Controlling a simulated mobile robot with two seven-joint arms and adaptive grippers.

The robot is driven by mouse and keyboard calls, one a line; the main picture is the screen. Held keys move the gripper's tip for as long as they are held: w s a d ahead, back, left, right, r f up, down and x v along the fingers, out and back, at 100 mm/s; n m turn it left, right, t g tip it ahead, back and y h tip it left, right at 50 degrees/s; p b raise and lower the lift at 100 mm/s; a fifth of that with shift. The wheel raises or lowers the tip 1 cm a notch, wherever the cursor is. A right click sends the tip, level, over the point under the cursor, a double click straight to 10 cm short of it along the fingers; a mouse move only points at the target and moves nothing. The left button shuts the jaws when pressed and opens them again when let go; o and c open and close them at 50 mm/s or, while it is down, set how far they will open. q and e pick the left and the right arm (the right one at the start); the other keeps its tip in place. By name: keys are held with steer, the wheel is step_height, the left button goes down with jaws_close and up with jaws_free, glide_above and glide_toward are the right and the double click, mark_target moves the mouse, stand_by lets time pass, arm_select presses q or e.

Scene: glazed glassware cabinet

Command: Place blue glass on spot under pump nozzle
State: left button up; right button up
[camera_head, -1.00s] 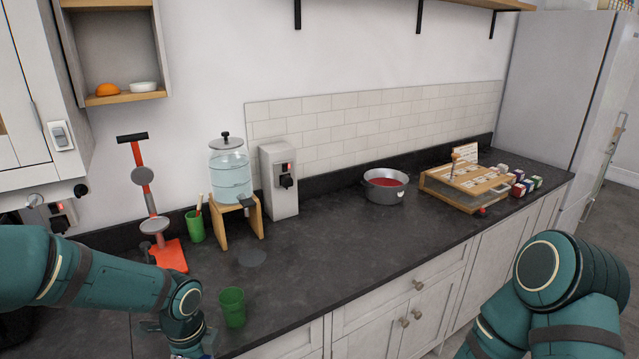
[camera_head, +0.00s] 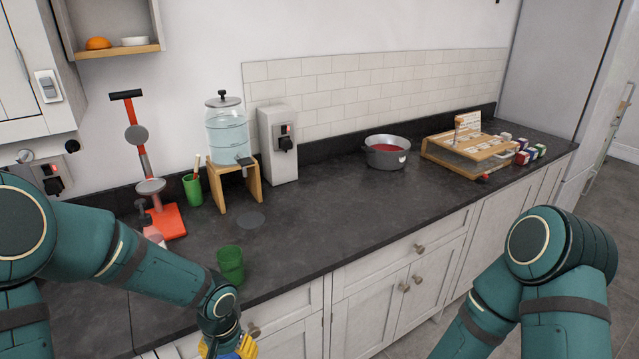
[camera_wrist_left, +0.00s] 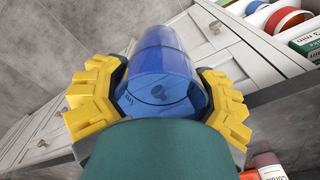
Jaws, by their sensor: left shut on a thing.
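The blue glass (camera_wrist_left: 160,75) is clear blue and fills the middle of the left wrist view. My left gripper (camera_wrist_left: 160,90) is shut around its sides with yellow finger pads. In the head view my left gripper (camera_head: 232,348) is at the bottom edge, in front of the counter's front edge, partly cut off. A flat dark round spot (camera_head: 250,221) lies bare on the counter, in front of a water dispenser (camera_head: 228,135) on a wooden stand. The dispenser's dark nozzle (camera_head: 245,161) points toward the spot. My right gripper is out of frame.
A green glass (camera_head: 231,265) stands near the front edge, between my left gripper and the spot. A green cup with sticks (camera_head: 193,190) and a red stand (camera_head: 166,222) are left of the dispenser. A grey pot (camera_head: 387,153) stands right. The counter right of the spot is clear.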

arm_select(q)
steer(key=shift+d+f+n, duration=0.25)
steer(key=shift+f+n, duration=0.25)
steer(key=shift+n, duration=0.4)
stand_by(0.6)
